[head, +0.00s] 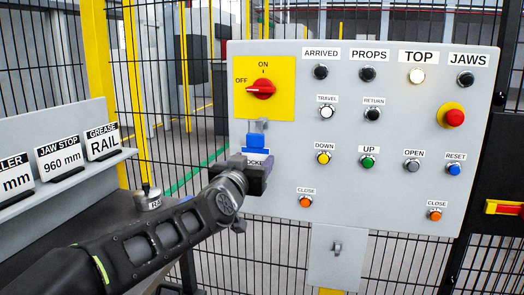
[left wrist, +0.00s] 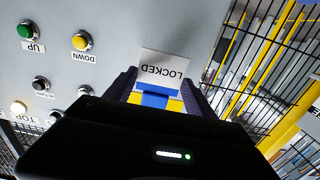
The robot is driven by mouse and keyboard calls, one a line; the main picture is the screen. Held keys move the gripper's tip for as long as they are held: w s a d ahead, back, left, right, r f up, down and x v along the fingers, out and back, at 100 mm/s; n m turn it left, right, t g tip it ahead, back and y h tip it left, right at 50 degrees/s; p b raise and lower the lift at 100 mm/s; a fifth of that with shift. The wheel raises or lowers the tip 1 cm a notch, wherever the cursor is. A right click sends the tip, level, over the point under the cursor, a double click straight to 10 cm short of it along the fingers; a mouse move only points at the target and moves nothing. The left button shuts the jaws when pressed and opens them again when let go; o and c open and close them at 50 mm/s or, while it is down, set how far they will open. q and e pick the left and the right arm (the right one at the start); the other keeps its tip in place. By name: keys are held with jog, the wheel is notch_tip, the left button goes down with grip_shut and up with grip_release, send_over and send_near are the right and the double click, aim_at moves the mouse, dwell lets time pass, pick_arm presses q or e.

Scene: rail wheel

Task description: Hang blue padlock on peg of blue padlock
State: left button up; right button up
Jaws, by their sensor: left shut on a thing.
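The blue padlock (head: 256,141) is upright just below the yellow switch plate (head: 264,85), its pale shackle towards the plate's lower edge. My left gripper (head: 257,168) is shut on it from below, in front of the panel. In the left wrist view the padlock (left wrist: 155,100) shows as a blue strip between the fingers, with a white LOCKED tag (left wrist: 163,66) beside it. A small grey plate with a short peg (head: 337,247) hangs below the panel; whether it is the padlock's peg I cannot tell. My right gripper is not in view.
Black mesh fence surrounds the panel.

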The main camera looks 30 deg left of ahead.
pick_arm(q)
jog(key=shift+v, duration=1)
jog(key=shift+f, duration=0.1)
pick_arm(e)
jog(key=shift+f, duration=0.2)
